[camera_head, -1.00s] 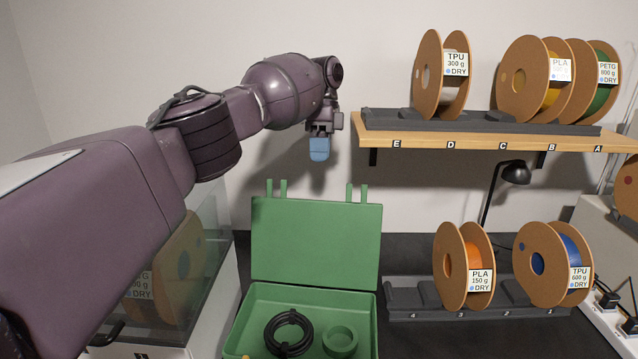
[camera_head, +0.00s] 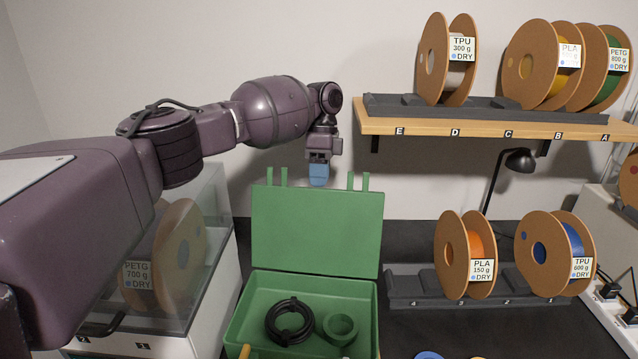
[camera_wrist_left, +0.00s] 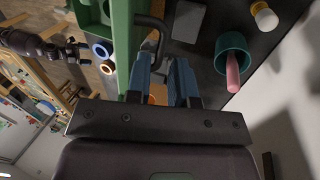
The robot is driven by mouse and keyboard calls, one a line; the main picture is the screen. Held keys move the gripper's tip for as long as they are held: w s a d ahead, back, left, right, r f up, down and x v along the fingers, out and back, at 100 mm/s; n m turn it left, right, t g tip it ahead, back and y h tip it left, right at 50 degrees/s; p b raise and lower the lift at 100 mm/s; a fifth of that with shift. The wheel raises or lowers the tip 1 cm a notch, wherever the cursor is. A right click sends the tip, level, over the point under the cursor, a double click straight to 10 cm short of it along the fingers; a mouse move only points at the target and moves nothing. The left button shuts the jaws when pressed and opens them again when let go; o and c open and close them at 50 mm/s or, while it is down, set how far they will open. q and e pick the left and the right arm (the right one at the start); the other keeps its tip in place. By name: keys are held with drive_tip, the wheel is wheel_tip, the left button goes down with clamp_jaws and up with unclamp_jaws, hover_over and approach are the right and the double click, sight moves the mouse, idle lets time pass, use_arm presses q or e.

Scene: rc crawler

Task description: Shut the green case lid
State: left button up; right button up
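The green case (camera_head: 235,325) stands open on the dark worktop, with a black coiled cable (camera_head: 289,322) and a green ring-shaped part (camera_head: 340,328) inside. Its green lid (camera_head: 316,232) stands upright at the back, with pairs of hinge-like tabs on top. My left gripper (camera_head: 318,178) points down just above and behind the lid's top edge, seemingly apart from it. In the left wrist view the lid (camera_wrist_left: 122,45) appears edge-on beside the blue fingers of the left gripper (camera_wrist_left: 160,75). They are apart with nothing clearly held. My right arm seems to show small at left there; its gripper is unclear.
A wooden shelf (camera_head: 480,130) with several filament spools hangs at right. More spools stand on a lower rack (camera_head: 410,290). A glass-sided box (camera_head: 205,270) stands left of the case. The left wrist view shows a teal cup (camera_wrist_left: 228,50) and a white bottle (camera_wrist_left: 265,17).

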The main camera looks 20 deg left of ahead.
use_arm(q)
drive_tip(key=shift+x, duration=1.05)
use_arm(e)
drive_tip(key=shift+w+a, duration=0.1)
drive_tip(key=shift+w, duration=0.05)
use_arm(q)
clamp_jaws()
use_arm(e)
drive_tip(key=shift+s+f, duration=0.15)
drive_tip(key=shift+s, duration=0.25)
drive_tip(key=shift+s, duration=0.1)
